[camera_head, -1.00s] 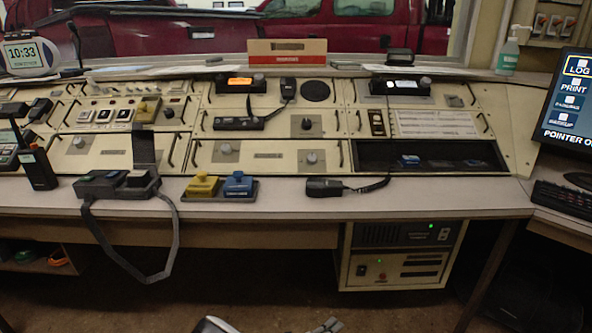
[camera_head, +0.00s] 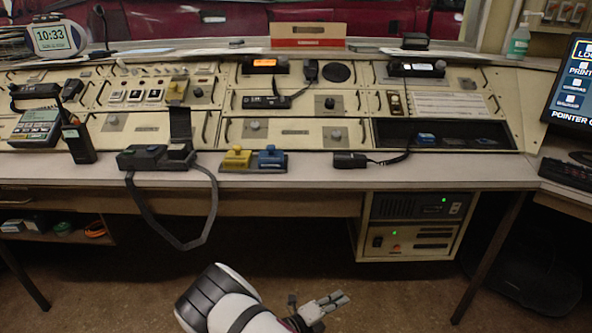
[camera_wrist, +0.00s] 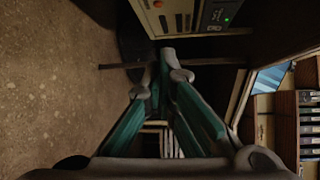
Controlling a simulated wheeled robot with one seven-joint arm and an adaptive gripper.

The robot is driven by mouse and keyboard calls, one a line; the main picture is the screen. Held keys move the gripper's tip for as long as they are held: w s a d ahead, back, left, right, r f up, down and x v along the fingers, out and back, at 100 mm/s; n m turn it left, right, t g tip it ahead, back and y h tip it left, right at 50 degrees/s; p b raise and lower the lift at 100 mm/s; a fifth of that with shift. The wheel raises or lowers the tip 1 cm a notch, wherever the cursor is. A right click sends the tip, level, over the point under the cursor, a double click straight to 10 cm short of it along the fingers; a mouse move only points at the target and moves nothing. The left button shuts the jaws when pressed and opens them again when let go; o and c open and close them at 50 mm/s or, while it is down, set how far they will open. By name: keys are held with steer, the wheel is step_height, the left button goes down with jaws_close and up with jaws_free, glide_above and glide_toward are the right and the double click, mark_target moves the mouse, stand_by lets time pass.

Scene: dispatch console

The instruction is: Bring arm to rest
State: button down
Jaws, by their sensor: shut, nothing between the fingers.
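My gripper (camera_head: 326,303) is at the bottom of the head view, low in front of the console and below the desk's front edge. It is apart from everything there. In the wrist view my gripper (camera_wrist: 170,65) has its two teal fingers drawn together at the tips, with nothing between them. The console desk (camera_head: 440,174) runs across the head view, above and beyond my arm.
A cream rack unit (camera_head: 410,225) with green lights hangs under the desk, and it also shows in the wrist view (camera_wrist: 185,18). A grey strap (camera_head: 150,222) loops down over the desk edge. A desk leg (camera_head: 490,258) stands at the right. Bare floor (camera_head: 110,285) lies left of my arm.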

steer(key=s+d+r+m+g+y, duration=0.2)
steer(key=s+d+r+m+g, duration=0.15)
steer(key=r+m, duration=0.6)
steer(key=s+d+r+m+g+y, duration=0.1)
steer(key=s+d+r+m+g, duration=0.35)
steer(key=r, duration=0.85)
steer(key=s+d+r+m+g+y, duration=0.2)
steer(key=s+r+m+g, duration=0.25)
steer(key=r+m, duration=0.65)
steer(key=s+r+m+y, duration=0.2)
steer(key=s+r+m, duration=0.25)
steer(key=s, duration=0.25)
steer(key=s+r+m+y, duration=0.2)
steer(key=s+r+m, duration=0.25)
steer(key=s, duration=0.25)
steer(key=s+a+m+t+y, duration=0.3)
steer(key=s+m+y, duration=0.35)
steer(key=s, duration=0.75)
step_height(320, 180, up, 33)
steer(key=m+t+h+p, duration=0.1)
steer(key=t+p, duration=0.3)
steer(key=p, duration=2.6)
steer(key=shift+h+p, duration=0.35)
steer(key=shift+h, duration=0.1)
steer(key=shift+d+m, duration=0.1)
steer(key=shift+m, duration=0.15)
